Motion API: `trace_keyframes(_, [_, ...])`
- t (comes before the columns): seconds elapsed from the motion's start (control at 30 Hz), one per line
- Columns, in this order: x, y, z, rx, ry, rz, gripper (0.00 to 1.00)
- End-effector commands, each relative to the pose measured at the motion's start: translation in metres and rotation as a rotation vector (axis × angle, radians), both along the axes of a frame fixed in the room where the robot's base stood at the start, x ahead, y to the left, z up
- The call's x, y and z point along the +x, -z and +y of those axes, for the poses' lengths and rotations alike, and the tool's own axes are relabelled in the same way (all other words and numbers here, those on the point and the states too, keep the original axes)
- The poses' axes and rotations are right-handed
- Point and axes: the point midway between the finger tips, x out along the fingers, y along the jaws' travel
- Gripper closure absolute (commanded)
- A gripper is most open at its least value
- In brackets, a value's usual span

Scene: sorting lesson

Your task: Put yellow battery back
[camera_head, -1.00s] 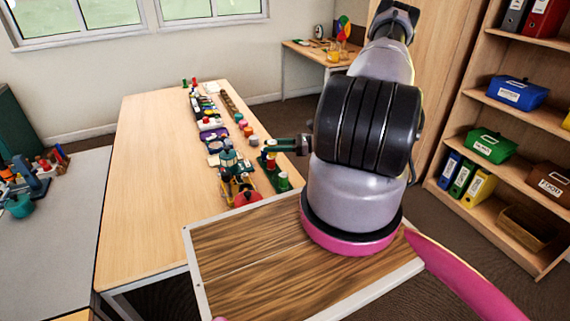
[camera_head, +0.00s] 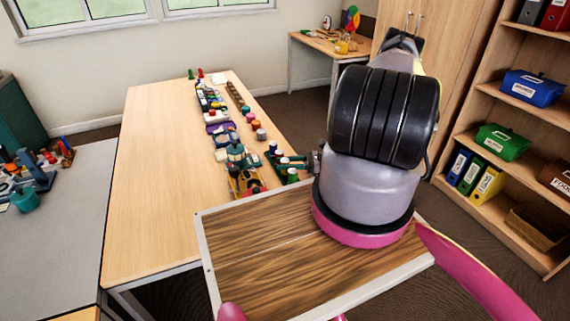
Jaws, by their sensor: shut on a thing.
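My gripper (camera_head: 303,160) is at the right edge of the long table (camera_head: 150,200), just left of my large arm joint. It is small in view and partly hidden by my arm. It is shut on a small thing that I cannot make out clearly. Below and beside it is a dark green holder with upright battery-like pieces, among them a green one (camera_head: 292,176) and a dark blue one (camera_head: 272,147). I cannot pick out the yellow battery for sure.
A row of small toys and coloured pots (camera_head: 255,128) runs along the long table. A yellow-and-teal toy vehicle (camera_head: 243,175) stands left of the holder. The table's left half is clear. Shelves (camera_head: 500,150) with boxes and binders stand at the right; a grey table (camera_head: 60,230) is at the left.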

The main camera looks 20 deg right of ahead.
Motion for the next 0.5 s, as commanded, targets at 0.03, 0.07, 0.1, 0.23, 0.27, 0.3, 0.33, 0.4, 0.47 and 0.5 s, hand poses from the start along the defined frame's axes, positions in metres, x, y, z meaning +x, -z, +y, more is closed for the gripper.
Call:
trace_keyframes(0.03, [0.0003, -0.0007, -0.0002, 0.0, 0.0, -0.001, 1.0])
trace_keyframes(0.07, [0.0002, -0.0008, -0.0001, 0.0, 0.0, 0.0, 1.0])
trace_keyframes(0.1, [0.0002, -0.0009, -0.0001, 0.0, 0.0, 0.0, 1.0])
trace_keyframes(0.23, [0.0001, 0.0009, -0.0001, 0.0, 0.0, 0.0, 1.0])
trace_keyframes(0.27, [0.0, 0.0019, 0.0, 0.001, 0.001, 0.0, 1.0])
trace_keyframes(0.3, [-0.0001, 0.0023, -0.0001, 0.0, 0.0, 0.0, 0.52])
trace_keyframes(0.33, [-0.0001, 0.0021, -0.0001, 0.0, 0.0, 0.0, 0.47])
trace_keyframes(0.4, [-0.0001, 0.002, -0.0001, 0.0, 0.0, 0.0, 0.47])
trace_keyframes(0.47, [-0.0001, 0.002, -0.0001, 0.0, 0.0, 0.0, 0.47])
trace_keyframes(0.5, [-0.0001, 0.0019, -0.0001, 0.0, 0.0, 0.0, 0.47])
